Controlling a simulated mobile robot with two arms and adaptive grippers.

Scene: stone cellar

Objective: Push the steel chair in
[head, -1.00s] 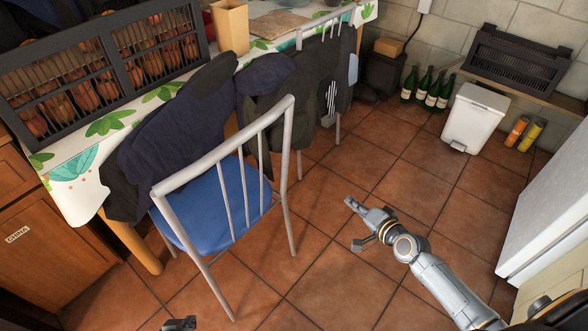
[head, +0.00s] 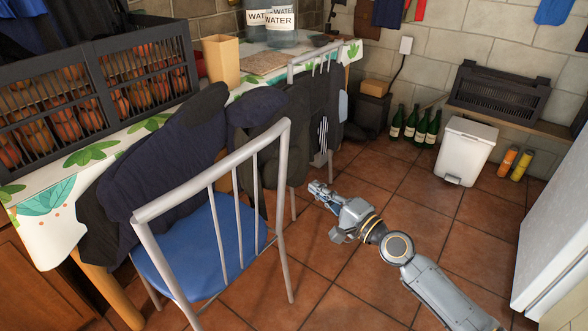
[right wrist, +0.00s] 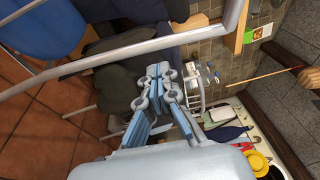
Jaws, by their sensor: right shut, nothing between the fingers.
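The steel chair (head: 187,258) has a pale metal frame, a slatted back and a blue seat. It stands at the side of a table (head: 45,238) with a leaf-print cloth, its back towards the open floor. Dark jackets (head: 150,170) hang at the table's edge, hiding part of it. My right gripper (head: 322,192) is shut and empty, right of the chair back, apart from it in the picture. In the right wrist view a metal tube (right wrist: 130,60), which looks like the chair's, runs above the shut fingers (right wrist: 163,75). My left gripper is out of view.
A second pale chair back (head: 312,55) stands farther along the table. Green bottles (head: 420,128), a white bin (head: 466,150) and a dark crate (head: 500,92) are at the back right. A white appliance (head: 560,220) is at right. Tiled floor between is clear.

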